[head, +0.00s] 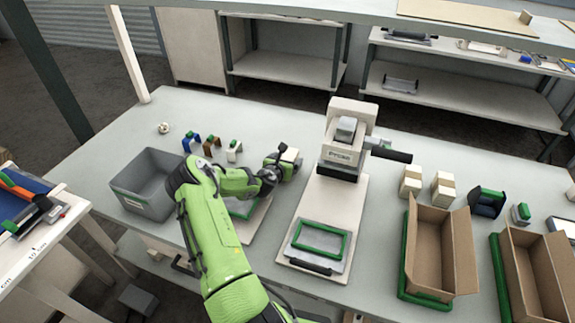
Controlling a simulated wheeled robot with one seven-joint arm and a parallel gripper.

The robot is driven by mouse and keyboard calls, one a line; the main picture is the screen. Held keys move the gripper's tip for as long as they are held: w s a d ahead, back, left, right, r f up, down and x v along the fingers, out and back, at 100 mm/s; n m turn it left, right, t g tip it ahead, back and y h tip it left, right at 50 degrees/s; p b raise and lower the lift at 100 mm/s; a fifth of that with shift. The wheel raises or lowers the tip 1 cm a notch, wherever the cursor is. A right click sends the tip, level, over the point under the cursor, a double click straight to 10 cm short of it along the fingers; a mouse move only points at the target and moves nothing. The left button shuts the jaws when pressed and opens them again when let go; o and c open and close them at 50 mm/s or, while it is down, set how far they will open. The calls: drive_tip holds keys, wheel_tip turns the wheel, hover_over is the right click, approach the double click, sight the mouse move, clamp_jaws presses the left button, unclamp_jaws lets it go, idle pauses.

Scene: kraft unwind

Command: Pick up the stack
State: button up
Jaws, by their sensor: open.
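My gripper (287,160) is at the end of the green arm, over the middle of the table, left of the press. Its fingers are small and partly hidden, and I see nothing held in it. Below the wrist is a pale board (255,224) with a green-edged piece (241,209) on it, mostly covered by my arm. I cannot tell for sure which thing is the stack. Two tan-and-white banded blocks, one (411,181) and another (443,190), stand upright right of the press, apart from my gripper.
The press (344,150) has a dark handle (390,155) sticking out right and a green frame (320,240) on its base. A grey bin (140,200) stands left. Small coloured clips (212,144) lie behind my arm. Open cardboard boxes (428,247) stand right.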

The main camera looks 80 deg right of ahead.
drive_tip(key=shift+a, duration=0.1)
drive_tip(key=shift+r, duration=0.1)
drive_tip(key=c, duration=1.1)
